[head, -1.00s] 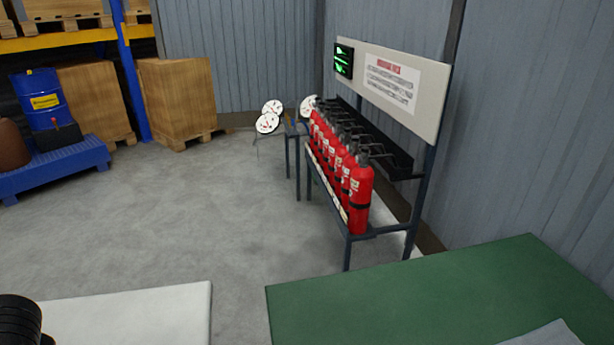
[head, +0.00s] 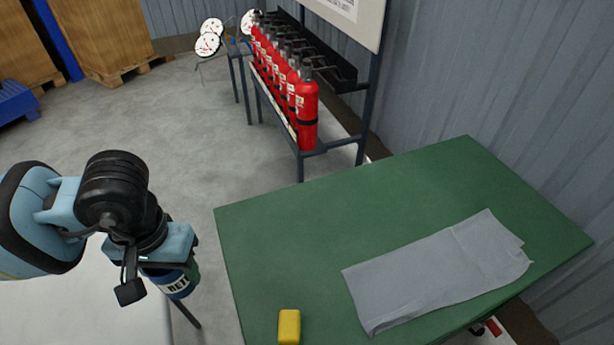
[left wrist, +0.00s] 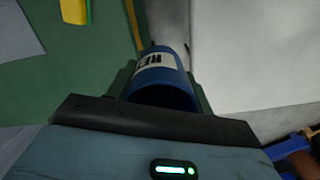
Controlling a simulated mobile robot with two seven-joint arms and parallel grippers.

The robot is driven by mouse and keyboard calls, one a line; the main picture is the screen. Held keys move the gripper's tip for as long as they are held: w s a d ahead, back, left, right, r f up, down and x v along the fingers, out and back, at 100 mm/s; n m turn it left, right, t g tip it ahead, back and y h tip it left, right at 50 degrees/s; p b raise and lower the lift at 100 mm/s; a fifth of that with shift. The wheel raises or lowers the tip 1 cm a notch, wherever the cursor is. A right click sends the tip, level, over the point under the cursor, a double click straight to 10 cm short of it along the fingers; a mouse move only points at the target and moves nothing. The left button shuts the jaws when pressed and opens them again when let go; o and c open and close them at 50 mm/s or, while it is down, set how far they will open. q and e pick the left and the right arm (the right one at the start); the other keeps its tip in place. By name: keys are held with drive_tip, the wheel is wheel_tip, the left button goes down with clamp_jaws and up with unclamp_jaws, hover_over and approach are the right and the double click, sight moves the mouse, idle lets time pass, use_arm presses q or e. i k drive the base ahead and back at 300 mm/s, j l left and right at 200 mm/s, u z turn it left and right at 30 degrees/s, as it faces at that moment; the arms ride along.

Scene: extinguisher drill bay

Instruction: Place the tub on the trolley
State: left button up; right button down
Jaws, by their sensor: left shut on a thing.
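A blue tub (head: 172,285) with a white label is held in my left gripper (head: 180,270), whose fingers are shut on its sides. The tub hangs in the air by the left edge of the green bench, beside a pale flat top. The left wrist view shows the tub (left wrist: 160,62) between the two fingers (left wrist: 160,85), with its label in sight. The pale top (head: 70,310) at the lower left may be the trolley; I cannot tell for sure. My right gripper is out of view.
The green bench (head: 300,230) carries a folded grey cloth (head: 440,270) and a yellow block (head: 289,326). Behind it a rack holds red extinguishers (head: 306,110). Round white signs (head: 208,44) stand farther back. A dark gap of floor lies between the bench and pale top.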

sight(405, 240)
drive_tip(key=l+z, duration=0.1)
drive_tip(key=z, duration=0.3)
drive_tip(key=i+l, duration=0.2)
drive_tip(key=l, duration=0.2)
drive_tip(key=i+l, duration=0.15)
drive_tip(key=l, duration=0.25)
drive_tip(key=i+l, duration=0.2)
drive_tip(key=l, duration=0.2)
